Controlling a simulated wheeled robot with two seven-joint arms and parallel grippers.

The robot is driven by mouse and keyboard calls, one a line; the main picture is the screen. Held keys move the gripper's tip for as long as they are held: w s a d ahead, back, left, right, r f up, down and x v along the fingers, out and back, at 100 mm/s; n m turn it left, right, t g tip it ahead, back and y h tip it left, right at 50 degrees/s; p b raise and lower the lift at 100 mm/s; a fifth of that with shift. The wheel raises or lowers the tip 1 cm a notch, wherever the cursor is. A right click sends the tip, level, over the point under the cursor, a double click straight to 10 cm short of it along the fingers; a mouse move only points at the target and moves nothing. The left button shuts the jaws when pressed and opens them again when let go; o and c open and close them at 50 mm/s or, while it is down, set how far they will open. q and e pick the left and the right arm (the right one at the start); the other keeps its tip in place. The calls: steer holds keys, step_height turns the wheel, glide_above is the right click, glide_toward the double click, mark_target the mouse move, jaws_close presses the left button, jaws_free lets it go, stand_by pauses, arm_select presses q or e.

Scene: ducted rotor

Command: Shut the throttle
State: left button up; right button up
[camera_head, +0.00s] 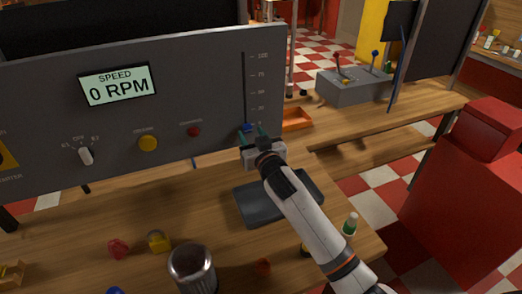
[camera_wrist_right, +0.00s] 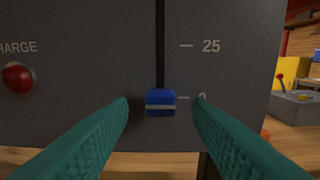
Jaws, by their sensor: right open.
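The throttle is a blue slider knob (camera_wrist_right: 160,102) on a vertical slot in the grey control panel (camera_head: 200,80). In the right wrist view it sits level with the 0 mark, below the 25 mark. My right gripper (camera_head: 249,133) is at the knob, and its green fingers (camera_wrist_right: 161,108) are open, one on each side of it with gaps between. In the head view the knob (camera_head: 248,127) is partly hidden by the fingers. The display (camera_head: 118,86) reads SPEED 0 RPM. My left gripper is not in view.
The panel also carries a white selector (camera_head: 86,156), a yellow button (camera_head: 148,143) and a red button (camera_head: 194,131). A dark tray (camera_head: 262,214), a metal cup (camera_head: 192,268) and small parts lie on the wooden bench. An orange bin (camera_head: 297,119) stands behind.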

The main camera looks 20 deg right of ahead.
steer(key=s+b, duration=0.1)
steer(key=s, duration=0.8)
steer(key=shift+s+d, duration=0.15)
steer(key=shift+s, duration=0.25)
steer(key=shift+f, duration=0.1)
